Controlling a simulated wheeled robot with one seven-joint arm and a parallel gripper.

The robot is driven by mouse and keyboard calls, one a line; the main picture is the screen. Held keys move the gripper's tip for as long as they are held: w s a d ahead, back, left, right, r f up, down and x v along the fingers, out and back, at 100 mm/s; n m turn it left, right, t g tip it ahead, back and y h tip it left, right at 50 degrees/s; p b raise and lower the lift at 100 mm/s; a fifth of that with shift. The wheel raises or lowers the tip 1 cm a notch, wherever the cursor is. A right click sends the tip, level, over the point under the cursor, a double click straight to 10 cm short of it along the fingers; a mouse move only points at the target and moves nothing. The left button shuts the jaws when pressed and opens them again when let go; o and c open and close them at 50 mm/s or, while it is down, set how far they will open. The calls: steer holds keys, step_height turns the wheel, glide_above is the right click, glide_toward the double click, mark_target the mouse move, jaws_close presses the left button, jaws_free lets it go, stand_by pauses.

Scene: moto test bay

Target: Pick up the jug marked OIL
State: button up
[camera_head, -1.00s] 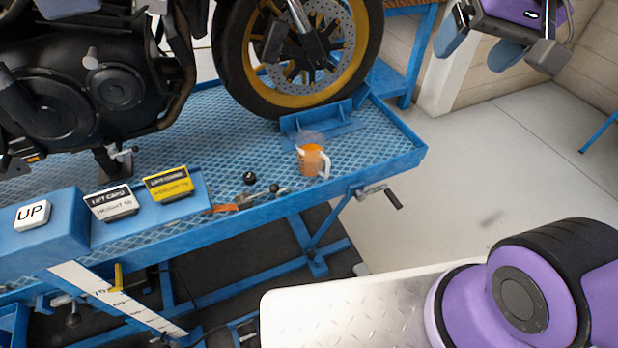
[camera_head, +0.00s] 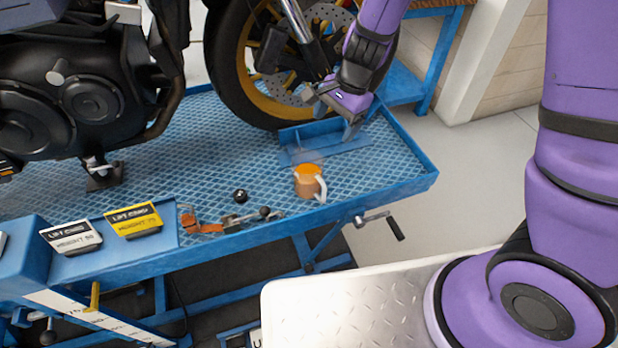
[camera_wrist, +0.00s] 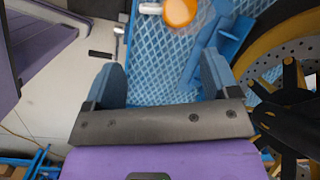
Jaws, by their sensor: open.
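A small jug (camera_head: 309,186) with orange contents and a pale handle on its right side stands upright on the blue lift platform (camera_head: 375,178), near its front right edge. No OIL mark can be read on it. It also shows in the wrist view, where the jug (camera_wrist: 180,11) is cut by the top edge. My gripper (camera_head: 332,112) is above the platform, behind and above the jug, near the front wheel. In the wrist view my gripper (camera_wrist: 160,82) is open and empty, with blue fingers spread apart over the platform mesh.
A motorcycle wheel (camera_head: 222,70) stands close to my gripper, with a blue wheel chock (camera_head: 325,138) below. A black ball knob (camera_head: 240,196) and clamp parts (camera_head: 262,216) lie left of the jug. Two lift signs (camera_head: 134,221) stand further left.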

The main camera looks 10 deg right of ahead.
mark_target(321, 183)
steer(key=f+m, duration=0.1)
steer(key=f, duration=0.4)
steer(key=a+f+m+h, duration=0.1)
steer(key=f, duration=0.4)
steer(key=a+f, duration=0.1)
steer(key=f, duration=0.4)
steer(key=shift+s+a+f+m+g, duration=0.1)
steer(key=shift+s+f+m+g, duration=0.1)
steer(key=shift+m+g, duration=0.15)
steer(key=shift+s+a+f, duration=0.15)
steer(key=shift+f, duration=1.35)
steer(key=shift+s+a+f, duration=0.1)
steer(key=shift+f, duration=1.4)
steer(key=c, duration=1.3)
steer(key=shift+o, duration=0.2)
steer(key=shift+r, duration=0.2)
